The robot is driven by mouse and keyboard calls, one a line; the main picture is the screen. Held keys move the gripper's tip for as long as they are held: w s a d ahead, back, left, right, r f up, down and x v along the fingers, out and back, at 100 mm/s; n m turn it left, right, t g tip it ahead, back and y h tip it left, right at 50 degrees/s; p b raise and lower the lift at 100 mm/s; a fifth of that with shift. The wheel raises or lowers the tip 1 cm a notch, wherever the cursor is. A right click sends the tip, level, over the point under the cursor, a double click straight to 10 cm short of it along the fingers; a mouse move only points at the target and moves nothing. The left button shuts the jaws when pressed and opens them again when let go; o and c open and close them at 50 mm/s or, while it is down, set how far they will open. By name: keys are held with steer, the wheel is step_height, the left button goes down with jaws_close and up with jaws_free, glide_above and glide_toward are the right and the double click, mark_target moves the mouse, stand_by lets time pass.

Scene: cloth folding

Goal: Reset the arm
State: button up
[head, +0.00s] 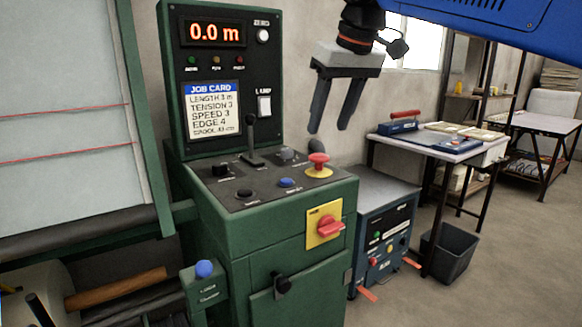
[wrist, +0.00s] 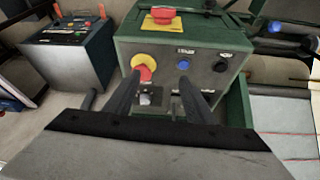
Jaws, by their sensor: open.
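My gripper (head: 333,104) hangs from my blue arm at the top of the head view. Its two dark fingers point down and stand apart, with nothing between them. It is above the right side of a green control console (head: 262,238), clear of the red mushroom button (head: 318,160). In the wrist view my gripper (wrist: 158,78) points toward the console's controls, with a yellow-ringed red button (wrist: 145,66) and a blue button (wrist: 184,65) near the fingertips.
The console's upright panel (head: 220,75) shows "0.0 m" and a job card. A black lever (head: 252,145) stands on the console. A dark blue cabinet (head: 385,225), a workbench (head: 430,150) and a bin (head: 450,252) are at the right. A cloth frame (head: 65,120) is at the left.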

steer(key=s+d+f+m, duration=0.2)
steer(key=s+d+f, duration=0.5)
steer(key=f, duration=0.5)
steer(key=s+d+f+m+h, duration=0.1)
steer(key=s+d+f+m, duration=0.1)
steer(key=s+d+f, duration=0.5)
steer(key=s+d+f+m+h, duration=0.1)
steer(key=s+d+f, duration=0.6)
steer(key=f, duration=1)
steer(key=shift+s+f+m+t, duration=0.2)
steer(key=shift+s+m+t, duration=0.2)
steer(key=shift+s, duration=0.25)
